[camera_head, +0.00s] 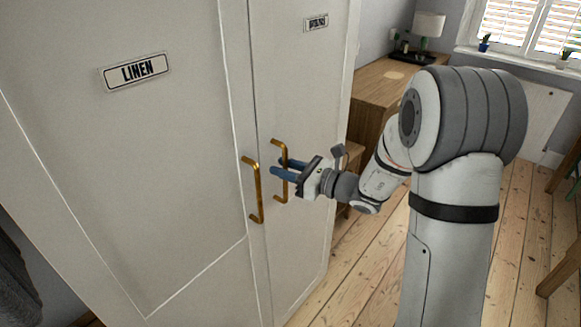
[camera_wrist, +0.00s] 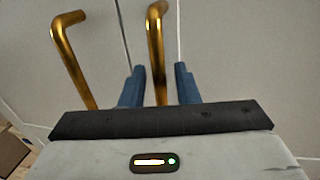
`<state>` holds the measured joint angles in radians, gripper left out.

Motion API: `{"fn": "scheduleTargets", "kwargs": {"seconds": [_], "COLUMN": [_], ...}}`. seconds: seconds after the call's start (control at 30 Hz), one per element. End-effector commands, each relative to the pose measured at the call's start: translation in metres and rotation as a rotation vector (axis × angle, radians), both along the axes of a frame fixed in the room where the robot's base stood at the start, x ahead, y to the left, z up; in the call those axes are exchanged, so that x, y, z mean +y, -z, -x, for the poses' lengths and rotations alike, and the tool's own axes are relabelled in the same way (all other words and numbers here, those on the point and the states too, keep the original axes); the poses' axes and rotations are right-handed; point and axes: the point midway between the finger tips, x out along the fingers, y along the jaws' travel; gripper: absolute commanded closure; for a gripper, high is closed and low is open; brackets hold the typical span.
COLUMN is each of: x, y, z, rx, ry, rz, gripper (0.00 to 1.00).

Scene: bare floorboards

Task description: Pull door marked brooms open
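A tall pale cabinet has two shut doors. The left door (camera_head: 120,170) carries a LINEN plate (camera_head: 135,70). The plate on the right door (camera_head: 300,90) is too small to read. Upright brass handles flank the seam: the left handle (camera_head: 257,190) and the right handle (camera_head: 281,185). My gripper (camera_head: 276,168) has its blue fingers at the right handle, overlapping it in the head view. In the wrist view my gripper (camera_wrist: 159,75) is open, with a brass handle bar (camera_wrist: 155,45) seen between the fingers; another bar (camera_wrist: 70,55) lies to the left. Contact is unclear.
A wooden desk (camera_head: 385,85) with a lamp (camera_head: 428,28) stands right of the cabinet, behind my arm. Bare floorboards (camera_head: 365,265) lie in front of it. Wooden furniture (camera_head: 562,255) shows at the right edge.

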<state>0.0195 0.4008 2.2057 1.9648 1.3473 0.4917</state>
Motion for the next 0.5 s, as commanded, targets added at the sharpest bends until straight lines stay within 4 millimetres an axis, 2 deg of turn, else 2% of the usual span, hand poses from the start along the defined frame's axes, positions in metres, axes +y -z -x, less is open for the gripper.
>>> {"fn": "scheduleTargets", "kwargs": {"seconds": [0.2,0.5], "x": [0.0003,0.0006], "y": [0.0002,0.0001], "z": [0.0002,0.0005], "rx": [0.0,0.0], "ry": [-0.001,-0.002], "rz": [0.0,0.0], "gripper": [0.73,0.98]}}
